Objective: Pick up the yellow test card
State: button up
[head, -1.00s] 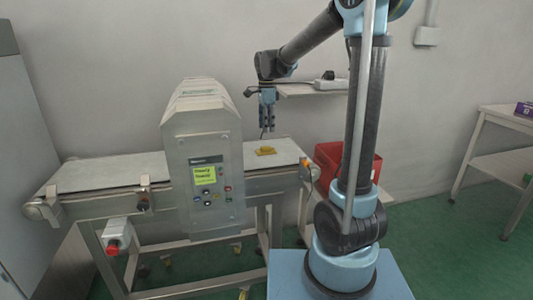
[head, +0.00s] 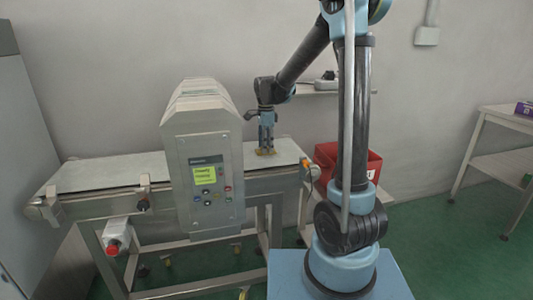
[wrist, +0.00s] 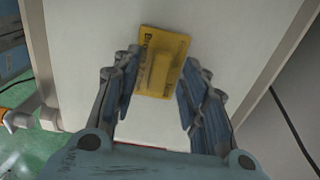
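The yellow test card (wrist: 164,62) lies on the pale conveyor belt (wrist: 85,70) in the wrist view, with dark lettering along its left side. My gripper (wrist: 160,75) is open, with one finger to each side of the card's lower part. In the head view my gripper (head: 266,150) points down at the belt right of the metal detector, and the card (head: 265,152) is mostly hidden behind the fingers.
The metal detector housing (head: 202,155) stands close left of my gripper. A red bin (head: 345,160) is to the right of the belt's end. A wall shelf (head: 305,93) is behind my arm. A white table (head: 505,150) stands at the far right.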

grip_shut()
jog(key=shift+r, duration=0.1)
notch_tip(320, 180, up, 16)
dwell(1.6)
